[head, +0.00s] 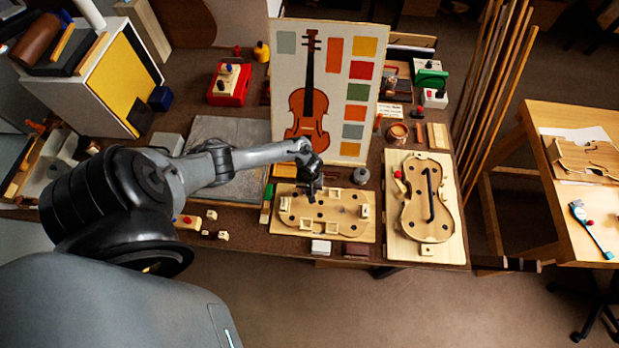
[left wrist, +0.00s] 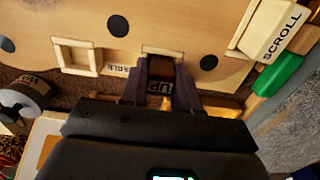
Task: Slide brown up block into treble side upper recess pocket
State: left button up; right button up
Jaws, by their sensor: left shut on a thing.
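My left gripper (head: 312,190) is over the upper edge of the pale violin-shaped form board (head: 325,231) in the head view. In the left wrist view its two fingers (left wrist: 160,90) are shut on a brown block (left wrist: 161,69) marked "UP". The block's far end is at a small pale-framed pocket on the edge of the board (left wrist: 185,22). I cannot tell whether the block is inside the pocket or just above it. A separate empty-looking square pocket (left wrist: 76,57) is to the left. My right gripper is not in view.
A block marked "SCROLL" (left wrist: 278,32) and a green piece (left wrist: 277,75) are right in the wrist view. A violin plate on a board (head: 452,222) lies to the right in the head view. A colour-chart panel (head: 345,52) stands behind.

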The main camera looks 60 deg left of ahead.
pick_arm(q)
jog(key=o, duration=1.1)
jog(key=shift+s+a, duration=0.1)
jog(key=shift+s, duration=0.1)
jog(key=shift+w, duration=0.1)
jog(key=shift+r, duration=0.1)
jog(key=shift+w+d+r, duration=0.2)
jog(key=shift+r, duration=0.1)
jog(key=r+p, duration=0.1)
jog(key=r, duration=0.2)
jog(key=r+p, duration=0.1)
jog(key=r, duration=0.1)
jog(key=r+p, duration=0.1)
jog(key=r, duration=0.2)
jog(key=shift+s+a+r+p, duration=0.2)
jog(key=shift+s+r+p, duration=0.1)
jog(key=shift+r+p, duration=0.1)
jog(key=shift+r, duration=0.65)
